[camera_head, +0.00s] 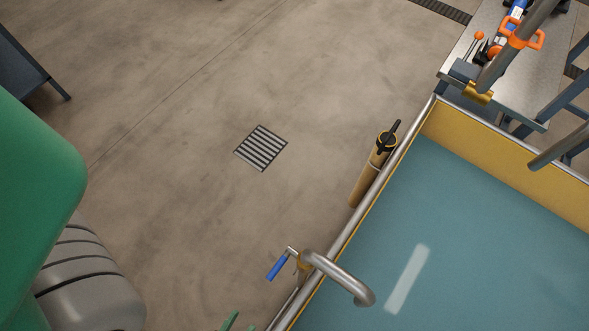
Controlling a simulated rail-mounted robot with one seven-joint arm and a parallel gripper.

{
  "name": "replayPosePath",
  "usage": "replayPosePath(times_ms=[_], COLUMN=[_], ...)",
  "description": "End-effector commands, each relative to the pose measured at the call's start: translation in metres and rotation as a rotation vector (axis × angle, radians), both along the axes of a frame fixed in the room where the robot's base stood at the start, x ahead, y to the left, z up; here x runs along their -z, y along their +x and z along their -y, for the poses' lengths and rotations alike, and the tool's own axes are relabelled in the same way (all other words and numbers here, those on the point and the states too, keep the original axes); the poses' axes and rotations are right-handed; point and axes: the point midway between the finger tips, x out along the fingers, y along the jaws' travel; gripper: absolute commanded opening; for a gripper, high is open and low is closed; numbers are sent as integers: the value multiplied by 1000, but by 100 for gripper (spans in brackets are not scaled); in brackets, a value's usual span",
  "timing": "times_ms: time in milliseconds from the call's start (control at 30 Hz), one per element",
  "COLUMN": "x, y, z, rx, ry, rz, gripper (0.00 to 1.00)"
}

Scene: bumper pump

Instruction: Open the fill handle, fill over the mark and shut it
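A lever with a blue grip (278,267) sits at the base of a curved steel spout (340,277), outside the tank rim at lower centre. The grip points down-left. The spout bends over the tank (296,295), whose teal surface fills much of the lower right. I cannot tell whether water flows from the spout. A pale oblong patch (407,279) shows on the teal surface; I cannot tell whether it is a mark or a reflection. Two small green tips (240,322) show at the bottom edge, possibly part of my gripper; the rest is cut off.
A tan cylinder with a black handle (376,163) stands against the rim's outer side. A metal bench (525,95) with orange-handled parts and pipes is at upper right. A floor grate (261,148) lies in open concrete. My green arm covers the left edge.

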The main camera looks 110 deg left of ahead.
Motion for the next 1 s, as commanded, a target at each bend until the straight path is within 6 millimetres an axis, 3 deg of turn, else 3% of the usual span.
replayPosePath(times_ms=[167, 567, 633, 800, 1000], x=[0, 1, -7, -16, -19], y=[6, 32, 35, 41, 42], z=[-22, -121, -134, -155, -161], rx=[0, -1, -1, 0, 0], ry=[3, 5, 4, 2, 0], rz=[2, 2, 1, 2, 0], gripper=[37, 37, 37, 37, 37])
